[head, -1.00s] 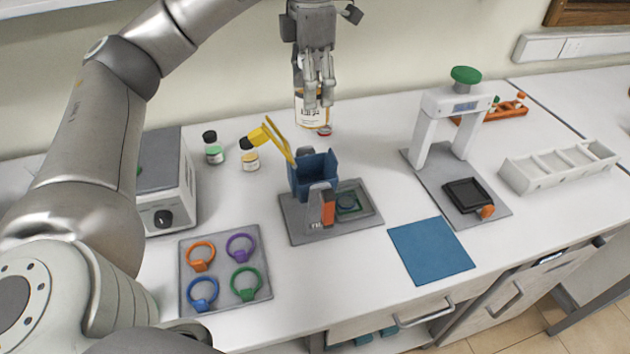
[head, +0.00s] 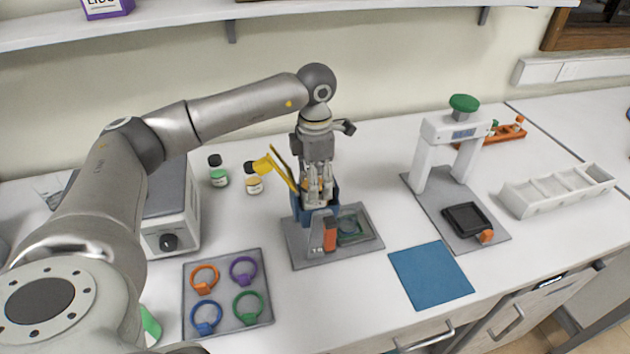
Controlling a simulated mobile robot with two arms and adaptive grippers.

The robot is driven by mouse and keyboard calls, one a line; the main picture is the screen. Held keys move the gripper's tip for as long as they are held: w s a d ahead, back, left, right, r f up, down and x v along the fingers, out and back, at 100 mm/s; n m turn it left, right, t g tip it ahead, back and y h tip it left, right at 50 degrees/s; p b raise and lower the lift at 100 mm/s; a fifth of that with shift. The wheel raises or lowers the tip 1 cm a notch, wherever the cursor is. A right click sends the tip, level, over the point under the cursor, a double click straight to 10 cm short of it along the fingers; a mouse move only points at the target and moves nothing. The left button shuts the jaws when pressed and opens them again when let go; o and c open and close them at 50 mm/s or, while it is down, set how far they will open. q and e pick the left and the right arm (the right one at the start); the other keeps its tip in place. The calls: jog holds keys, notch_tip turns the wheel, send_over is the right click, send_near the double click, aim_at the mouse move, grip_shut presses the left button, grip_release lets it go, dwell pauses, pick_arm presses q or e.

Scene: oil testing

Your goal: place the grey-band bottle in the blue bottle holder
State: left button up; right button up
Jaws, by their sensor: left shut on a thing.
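My left gripper (head: 318,200) points down into the open top of the blue holder. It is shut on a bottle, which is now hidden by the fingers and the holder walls. I cannot see the bottle's band, or whether its bottom touches the holder's floor. My right gripper is not in view.
A tray (head: 228,292) of coloured rings lies at the front left. A blue mat (head: 431,275), a white stand (head: 424,150) and a white rack (head: 556,190) are at the right.

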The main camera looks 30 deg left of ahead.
pick_arm(q)
jog(key=shift+f, duration=0.9)
jog(key=shift+f, duration=0.15)
jog(key=o, duration=1.3)
jog(key=shift+o, duration=0.2)
jog(key=shift+r, duration=0.3)
notch_tip(320, 180, up, 10)
jog(key=b, duration=0.3)
jog(key=shift+r+b, duration=0.25)
jog(key=shift+b, duration=0.15)
jog(key=shift+r, duration=0.65)
